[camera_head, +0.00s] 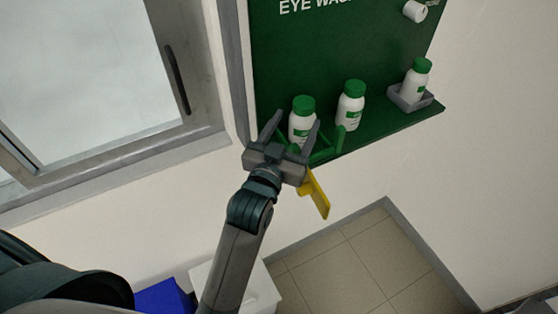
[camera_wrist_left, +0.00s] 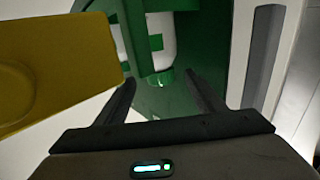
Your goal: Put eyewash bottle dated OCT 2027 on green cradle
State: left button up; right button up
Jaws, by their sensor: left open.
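Three white eyewash bottles with green caps stand on a green wall station in the head view: a left bottle (camera_head: 301,126), a middle bottle (camera_head: 351,108) and a right bottle (camera_head: 415,86). No date is legible. The right bottle sits in a grey cradle (camera_head: 408,103). A green cradle (camera_head: 325,152) shows at the shelf's front left, partly hidden by my gripper. My left gripper (camera_head: 297,118) is open, its fingers either side of the left bottle in the picture. In the left wrist view, a white bottle (camera_wrist_left: 161,50) lies ahead between the open fingers (camera_wrist_left: 160,78). Contact cannot be told.
A yellow plate (camera_head: 317,195) hangs below the shelf, close to my left gripper; a yellow panel fills the wrist view's left side (camera_wrist_left: 50,70). A window frame (camera_head: 178,75) is at left. A white dispenser-like part (camera_head: 414,11) is at upper right.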

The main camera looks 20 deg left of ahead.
pick_arm(q)
jog(key=s, duration=1)
jog(key=shift+s+a, duration=0.2)
jog(key=shift+s, duration=0.05)
pick_arm(e)
jog(key=shift+d+f, duration=0.45)
jog(key=shift+f, duration=0.05)
jog(key=shift+a, duration=0.45)
